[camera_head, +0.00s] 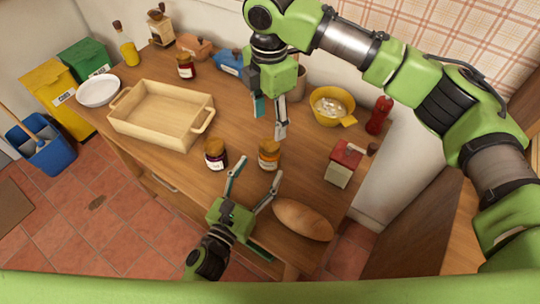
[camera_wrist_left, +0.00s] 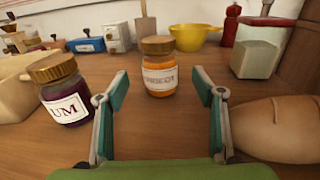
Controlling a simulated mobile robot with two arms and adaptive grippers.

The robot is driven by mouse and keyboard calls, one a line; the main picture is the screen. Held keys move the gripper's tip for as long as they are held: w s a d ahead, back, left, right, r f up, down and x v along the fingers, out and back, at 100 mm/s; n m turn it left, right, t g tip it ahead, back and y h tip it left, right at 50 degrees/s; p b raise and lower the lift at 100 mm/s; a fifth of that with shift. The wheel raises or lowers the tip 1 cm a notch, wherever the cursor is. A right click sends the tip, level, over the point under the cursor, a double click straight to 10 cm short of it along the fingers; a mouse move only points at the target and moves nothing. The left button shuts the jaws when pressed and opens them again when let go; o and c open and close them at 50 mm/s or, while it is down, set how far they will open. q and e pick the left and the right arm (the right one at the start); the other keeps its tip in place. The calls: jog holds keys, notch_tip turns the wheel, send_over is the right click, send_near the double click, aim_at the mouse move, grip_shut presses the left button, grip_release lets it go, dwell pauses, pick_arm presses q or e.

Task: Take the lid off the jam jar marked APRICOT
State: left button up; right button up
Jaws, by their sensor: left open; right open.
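The apricot jar (camera_head: 269,159) stands upright on the table, with orange contents and a gold lid (camera_head: 269,146) on it. In the left wrist view the jar (camera_wrist_left: 160,77) stands ahead, its partly readable label facing me and its lid (camera_wrist_left: 157,45) on. My left gripper (camera_head: 257,172) is open and empty, just in front of the jar; its fingers (camera_wrist_left: 158,88) spread to either side of the jar in the wrist view, not touching it. My right gripper (camera_head: 270,121) is open and empty, pointing down over the table behind the jar.
A dark plum jar (camera_wrist_left: 62,95) stands close left of the apricot jar. A bread loaf (camera_head: 303,219) lies right of my left gripper. A wooden tray (camera_head: 128,123), a yellow bowl (camera_head: 321,119) and a red-topped carton (camera_head: 340,175) stand around. Another jar (camera_head: 185,68) is farther back.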

aim_at(270, 153)
pick_arm(q)
jog(key=x, duration=0.6)
jog(key=shift+w+d, duration=0.2)
jog(key=shift+w, duration=0.2)
